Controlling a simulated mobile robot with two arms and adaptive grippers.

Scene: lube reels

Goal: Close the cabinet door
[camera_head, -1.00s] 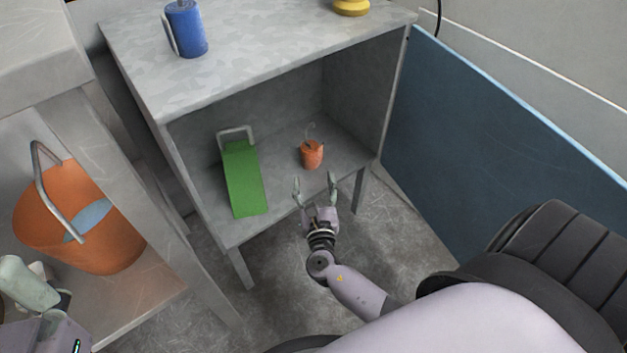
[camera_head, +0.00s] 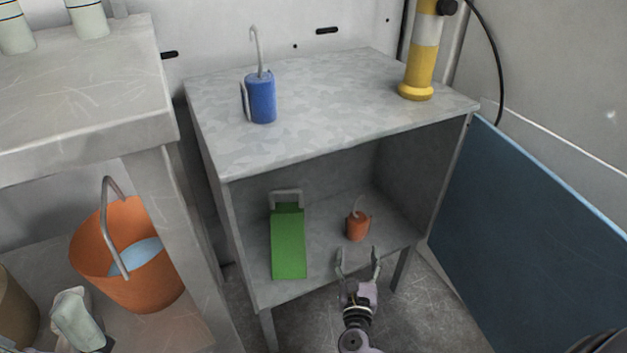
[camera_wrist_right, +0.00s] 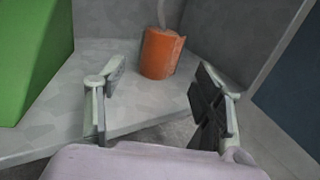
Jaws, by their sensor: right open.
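The grey cabinet (camera_head: 232,228) stands in the middle of the head view with its front open. Its blue door (camera_head: 530,230) is swung wide open to the right, from the cabinet's right front edge. My right gripper (camera_head: 358,260) is open and empty at the front edge of the cabinet's lower shelf, left of the door. In the right wrist view its two fingers (camera_wrist_right: 160,100) are spread, with the shelf and an orange can beyond them. The door shows at that view's right edge (camera_wrist_right: 293,90).
Inside the cabinet are a green box (camera_head: 288,243) and the small orange can (camera_head: 357,226). A blue oil can (camera_head: 262,98) and a yellow-white cylinder (camera_head: 420,60) stand on top. A bench (camera_head: 160,190) with an orange bucket (camera_head: 120,260) is at left.

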